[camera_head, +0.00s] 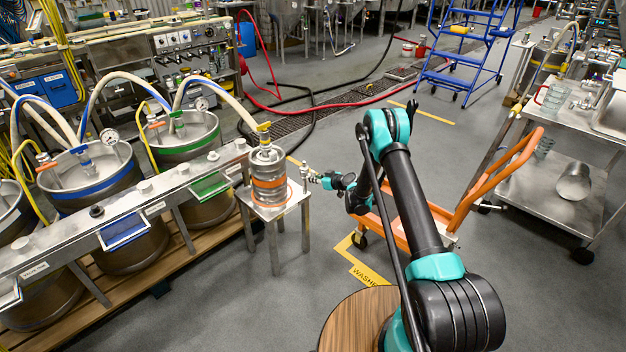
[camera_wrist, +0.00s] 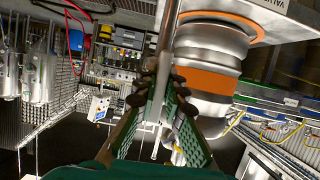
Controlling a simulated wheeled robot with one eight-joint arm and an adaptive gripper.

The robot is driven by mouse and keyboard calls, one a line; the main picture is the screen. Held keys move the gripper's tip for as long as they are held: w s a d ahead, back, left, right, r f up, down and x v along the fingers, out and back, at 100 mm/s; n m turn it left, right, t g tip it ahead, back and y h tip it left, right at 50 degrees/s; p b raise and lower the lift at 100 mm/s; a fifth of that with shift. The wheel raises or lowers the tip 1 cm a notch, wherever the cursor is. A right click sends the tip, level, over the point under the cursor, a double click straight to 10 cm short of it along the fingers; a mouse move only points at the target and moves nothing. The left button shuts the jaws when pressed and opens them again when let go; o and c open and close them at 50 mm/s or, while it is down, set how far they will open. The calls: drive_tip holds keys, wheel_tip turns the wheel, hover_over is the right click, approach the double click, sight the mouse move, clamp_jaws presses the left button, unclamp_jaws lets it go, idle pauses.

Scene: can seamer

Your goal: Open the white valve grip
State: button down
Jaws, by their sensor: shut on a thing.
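A small steel keg (camera_head: 268,182) with orange bands stands on a small metal stool (camera_head: 275,209). It shows large and turned over in the wrist view (camera_wrist: 209,80). My gripper (camera_head: 309,174) reaches in from the right, close beside the keg. In the wrist view its green-padded fingers (camera_wrist: 164,76) are closed around a pale, narrow piece beside the keg, which appears to be the white valve grip (camera_wrist: 158,108). The fingers hide much of it, and its angle is hard to tell. Fittings with a hose top the keg.
A long metal rail (camera_head: 120,215) and large kegs (camera_head: 95,185) stand to the left. An orange hand truck (camera_head: 500,175) and a steel cart (camera_head: 545,190) are on the right. Hoses (camera_head: 310,105) lie behind. The floor in front of the stool is clear.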

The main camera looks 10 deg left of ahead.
drive_tip(key=shift+d, duration=0.1)
drive_tip(key=c, duration=1.6)
unclamp_jaws()
drive_tip(key=shift+v, duration=3.75)
